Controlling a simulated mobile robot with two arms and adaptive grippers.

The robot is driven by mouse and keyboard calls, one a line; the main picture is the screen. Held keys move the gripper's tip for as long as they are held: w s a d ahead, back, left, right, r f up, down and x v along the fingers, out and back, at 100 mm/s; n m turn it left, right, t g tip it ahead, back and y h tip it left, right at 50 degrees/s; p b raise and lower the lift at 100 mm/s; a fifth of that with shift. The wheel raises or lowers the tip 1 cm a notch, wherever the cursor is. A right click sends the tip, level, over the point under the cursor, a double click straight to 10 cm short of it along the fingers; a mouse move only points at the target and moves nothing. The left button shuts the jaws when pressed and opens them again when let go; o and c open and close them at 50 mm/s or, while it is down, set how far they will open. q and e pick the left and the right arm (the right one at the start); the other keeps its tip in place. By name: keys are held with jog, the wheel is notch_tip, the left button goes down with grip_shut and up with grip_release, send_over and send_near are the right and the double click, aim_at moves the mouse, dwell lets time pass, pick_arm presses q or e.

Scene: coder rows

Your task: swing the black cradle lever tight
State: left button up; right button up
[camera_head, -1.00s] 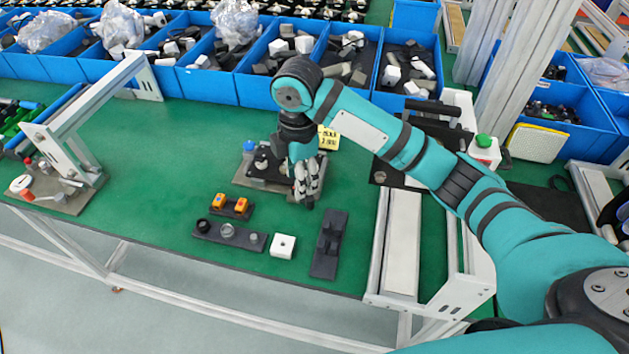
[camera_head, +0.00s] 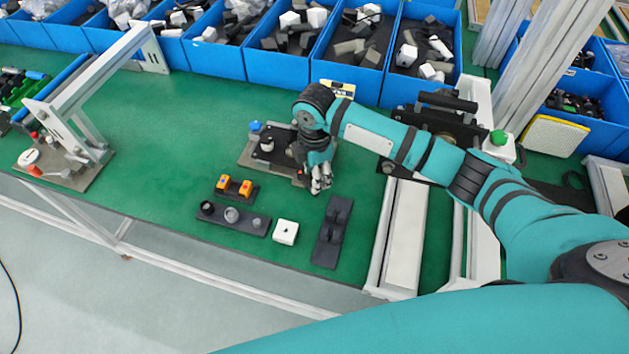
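My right arm comes in from the right. Its gripper (camera_head: 319,186) points down at the right front edge of a small fixture (camera_head: 248,155) with a dark plate and a blue knob (camera_head: 256,126). The fingers look close together, but I cannot tell whether they are open, shut or gripping. The gripper and wrist hide the fixture's right part, and I cannot make out the black cradle lever for certain. A separate black block with raised parts (camera_head: 331,230) lies right of the gripper, towards the front edge. My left gripper is not in view.
Near the front are a small plate with orange blocks (camera_head: 235,187), a dark strip with round parts (camera_head: 233,219) and a white block (camera_head: 285,232). A metal frame (camera_head: 88,85) stands left. Blue bins (camera_head: 280,66) line the back. Green table left of the fixture is clear.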

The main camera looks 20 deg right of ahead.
aim_at(308, 181)
notch_tip(308, 181, down, 4)
jog(key=shift+s+a+r, duration=0.1)
jog(key=shift+f, duration=0.5)
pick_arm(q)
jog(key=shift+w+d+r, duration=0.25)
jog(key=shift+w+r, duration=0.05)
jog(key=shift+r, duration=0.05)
pick_arm(e)
grip_shut()
